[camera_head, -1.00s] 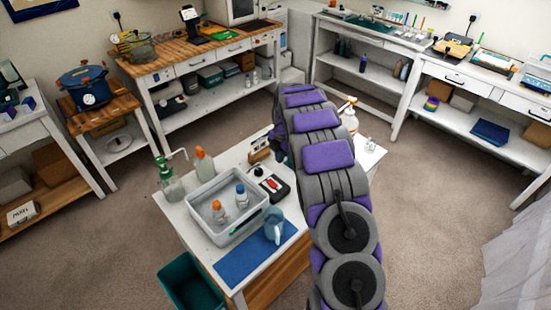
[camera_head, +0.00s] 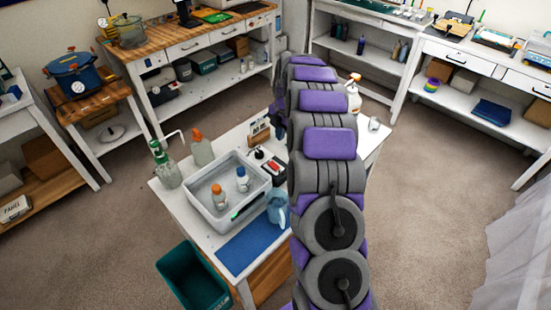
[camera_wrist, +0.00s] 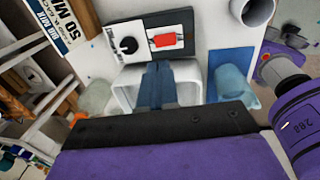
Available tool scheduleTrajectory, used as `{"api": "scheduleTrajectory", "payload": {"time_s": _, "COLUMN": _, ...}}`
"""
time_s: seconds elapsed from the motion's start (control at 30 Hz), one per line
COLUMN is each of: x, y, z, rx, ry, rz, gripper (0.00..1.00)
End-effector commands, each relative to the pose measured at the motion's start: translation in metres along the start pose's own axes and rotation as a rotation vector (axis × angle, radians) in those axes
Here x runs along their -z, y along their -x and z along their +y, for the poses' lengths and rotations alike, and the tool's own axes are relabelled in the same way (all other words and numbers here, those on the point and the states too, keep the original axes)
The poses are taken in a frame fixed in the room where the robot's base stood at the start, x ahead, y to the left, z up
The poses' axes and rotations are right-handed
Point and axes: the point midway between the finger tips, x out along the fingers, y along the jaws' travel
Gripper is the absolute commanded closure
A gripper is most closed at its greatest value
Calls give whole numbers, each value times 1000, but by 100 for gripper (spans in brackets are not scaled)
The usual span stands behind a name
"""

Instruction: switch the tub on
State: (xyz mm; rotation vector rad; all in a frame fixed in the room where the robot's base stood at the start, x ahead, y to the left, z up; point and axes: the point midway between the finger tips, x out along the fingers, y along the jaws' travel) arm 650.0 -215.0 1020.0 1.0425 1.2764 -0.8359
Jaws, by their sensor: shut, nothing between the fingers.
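The grey tub (camera_head: 203,208) stands on the white table with two bottles in it, one with an orange cap (camera_head: 218,196) and one with a blue cap (camera_head: 242,180). A small green light (camera_head: 235,215) glows on its front wall. The control box with a red switch (camera_head: 276,166) and a black knob sits behind the tub; the red switch (camera_wrist: 165,41) and knob (camera_wrist: 129,45) show closely in the wrist view. My gripper (camera_wrist: 156,68) is shut and empty, its tips just below the box in that view; contact cannot be told. My arm hides it in the head view.
A blue jug (camera_head: 277,210) and blue mat (camera_head: 250,245) are at the table's front right. A pump bottle (camera_head: 165,168) and orange-capped bottle (camera_head: 202,150) stand at the left. A spray bottle (camera_head: 354,95) and small cup (camera_head: 374,123) are behind my arm. A teal bin (camera_head: 190,280) is on the floor.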

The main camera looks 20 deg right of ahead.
Motion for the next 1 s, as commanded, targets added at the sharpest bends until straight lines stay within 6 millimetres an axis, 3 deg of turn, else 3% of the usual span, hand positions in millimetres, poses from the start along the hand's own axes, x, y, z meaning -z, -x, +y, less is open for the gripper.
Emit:
{"api": "scheduleTrajectory", "payload": {"time_s": 0.17, "x": 8, "y": -3, "z": 3, "rx": 6, "ry": 5, "rz": -5, "gripper": 100}}
{"api": "scheduleTrajectory", "payload": {"time_s": 0.37, "x": 1, "y": -22, "z": -1, "rx": 5, "ry": 2, "rz": 3, "gripper": 100}}
{"api": "scheduleTrajectory", "payload": {"time_s": 0.57, "x": -5, "y": -57, "z": -3, "rx": 3, "ry": 0, "rz": 8, "gripper": 100}}
{"api": "scheduleTrajectory", "payload": {"time_s": 0.8, "x": 4, "y": -105, "z": -1, "rx": 7, "ry": 3, "rz": 3, "gripper": 100}}
{"api": "scheduleTrajectory", "payload": {"time_s": 1.0, "x": 6, "y": -134, "z": 1, "rx": 5, "ry": 3, "rz": -3, "gripper": 100}}
